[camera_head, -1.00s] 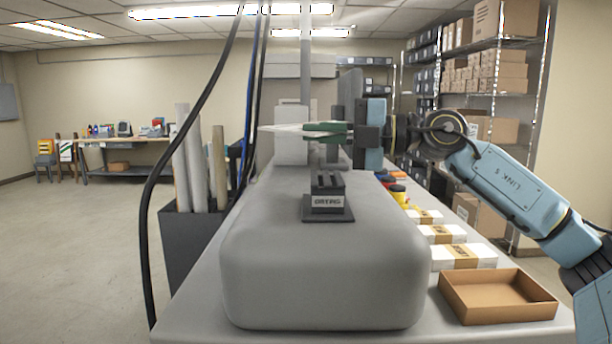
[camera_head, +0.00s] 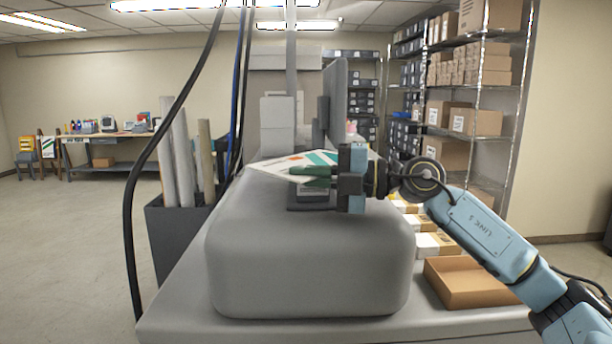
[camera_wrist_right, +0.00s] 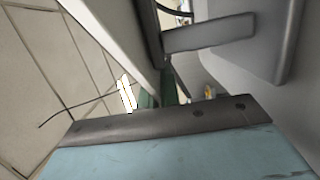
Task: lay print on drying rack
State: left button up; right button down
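The print (camera_head: 285,164) is a thin white sheet with green and orange markings, held out to the left by my right gripper (camera_head: 312,173). The gripper's green fingers are shut on the print's near right part. The drying rack (camera_head: 305,207) is a small dark slotted block on a flat base, on top of the large grey machine. The print and gripper hide most of the rack; a part of its label and base shows. The print appears just above the rack; I cannot tell whether they touch. The wrist view shows the green fingers (camera_wrist_right: 150,92) only partly. My left gripper is out of view.
The rounded grey machine (camera_head: 310,265) fills the middle of the table. An open cardboard tray (camera_head: 470,283) and banded paper stacks (camera_head: 435,243) lie on its right. Black cables (camera_head: 150,160) hang at left, near a dark bin of rolls (camera_head: 180,245). Shelves stand at the back right.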

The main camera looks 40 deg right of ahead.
jog(key=c, duration=1.6)
grip_release()
jog(key=shift+f, duration=0.1)
jog(key=shift+r, duration=0.3)
jog(key=shift+s+d+f, duration=0.15)
jog(key=shift+s+d, duration=0.05)
jog(key=b+v, duration=0.2)
jog(key=v, duration=0.9)
jog(key=shift+s+d, duration=0.2)
